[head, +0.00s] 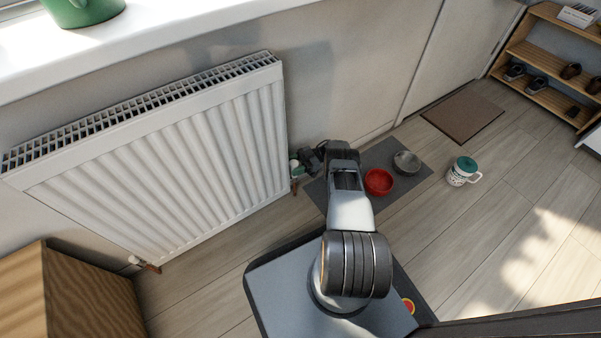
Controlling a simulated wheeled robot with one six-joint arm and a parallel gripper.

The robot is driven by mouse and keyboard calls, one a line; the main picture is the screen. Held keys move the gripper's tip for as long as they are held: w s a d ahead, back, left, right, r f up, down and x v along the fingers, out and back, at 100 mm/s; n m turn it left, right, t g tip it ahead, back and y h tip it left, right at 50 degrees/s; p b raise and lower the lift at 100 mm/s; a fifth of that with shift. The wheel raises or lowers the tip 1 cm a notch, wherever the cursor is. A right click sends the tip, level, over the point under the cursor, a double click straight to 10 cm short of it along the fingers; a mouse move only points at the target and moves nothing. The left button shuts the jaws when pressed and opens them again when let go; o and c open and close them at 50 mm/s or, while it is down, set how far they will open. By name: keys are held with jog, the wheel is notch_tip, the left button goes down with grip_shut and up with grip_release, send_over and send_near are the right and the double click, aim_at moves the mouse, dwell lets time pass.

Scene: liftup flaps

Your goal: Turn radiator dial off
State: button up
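A white ribbed radiator (190,150) hangs on the wall under the windowsill at the left. Its dial, a small white and green valve (295,167), shows low at the radiator's right end, partly hidden by my gripper. My gripper (309,160) is dark and reaches down beside the dial, at the far end of my arm. It is too small and overlapped to tell whether the fingers touch the dial or are open.
A red bowl (378,181) and a grey bowl (406,163) stand on a dark mat (421,176) right of my arm. A patterned mug (461,172) stands on the floor farther right. A wooden box (75,295) is at lower left. The floor at right is mostly clear.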

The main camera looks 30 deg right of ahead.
jog(key=s+r+p, duration=0.1)
jog(key=r+p, duration=0.1)
jog(key=s+r+p, duration=0.2)
jog(key=r, duration=0.1)
jog(key=s+r+p, duration=0.1)
jog(key=r+p, duration=0.2)
jog(key=shift+s+a+r, duration=0.1)
jog(key=shift+s+a, duration=0.2)
jog(key=shift+a, duration=0.1)
jog(key=s+a+r+p, duration=0.2)
jog(key=s+r+p, duration=0.1)
jog(key=s, duration=0.6)
jog(key=shift+r+p, duration=0.15)
jog(key=shift+p, duration=0.45)
